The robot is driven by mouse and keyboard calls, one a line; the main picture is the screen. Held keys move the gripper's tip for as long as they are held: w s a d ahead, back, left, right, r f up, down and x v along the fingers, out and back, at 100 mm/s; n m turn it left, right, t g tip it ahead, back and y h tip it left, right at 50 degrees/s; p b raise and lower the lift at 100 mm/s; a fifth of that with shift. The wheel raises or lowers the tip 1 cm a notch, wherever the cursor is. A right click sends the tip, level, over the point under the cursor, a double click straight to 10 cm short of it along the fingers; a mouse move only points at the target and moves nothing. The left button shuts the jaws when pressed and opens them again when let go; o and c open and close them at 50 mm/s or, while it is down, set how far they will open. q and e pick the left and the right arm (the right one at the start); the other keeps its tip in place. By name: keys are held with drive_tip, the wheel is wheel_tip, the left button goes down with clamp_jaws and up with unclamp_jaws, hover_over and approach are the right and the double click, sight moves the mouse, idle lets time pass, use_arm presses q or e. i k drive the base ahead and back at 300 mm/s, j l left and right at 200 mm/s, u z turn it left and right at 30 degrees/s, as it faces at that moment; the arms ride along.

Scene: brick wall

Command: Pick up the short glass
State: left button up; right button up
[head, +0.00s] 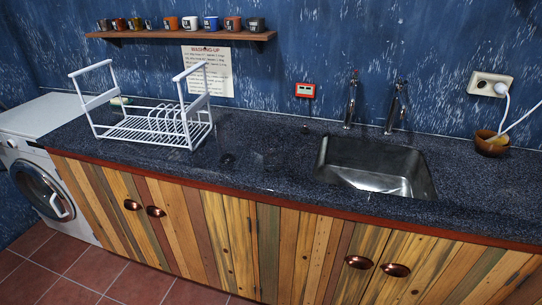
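A faint, see-through shape (270,160) stands on the dark speckled counter (300,196), left of the sink. It may be a glass, but its outline is too faint to be sure or to judge its height. A small dark round spot (227,158) lies to its left, and I cannot tell what it is. Neither of my grippers is in view.
A metal sink (376,167) with two taps (351,100) is right of centre. A brown bowl (491,143) sits far right. Several mugs (211,24) line a wall shelf (180,36).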

sight(273, 155)
drive_tip(key=i+j+u, duration=0.2)
drive_tip(key=j, duration=0.15)
drive_tip(key=i+j+u, duration=0.15)
drive_tip(key=j, duration=0.15)
drive_tip(key=i+j+u, duration=0.2)
drive_tip(key=i+l, duration=0.15)
drive_tip(key=i+l+z, duration=0.05)
drive_tip(key=i, duration=0.05)
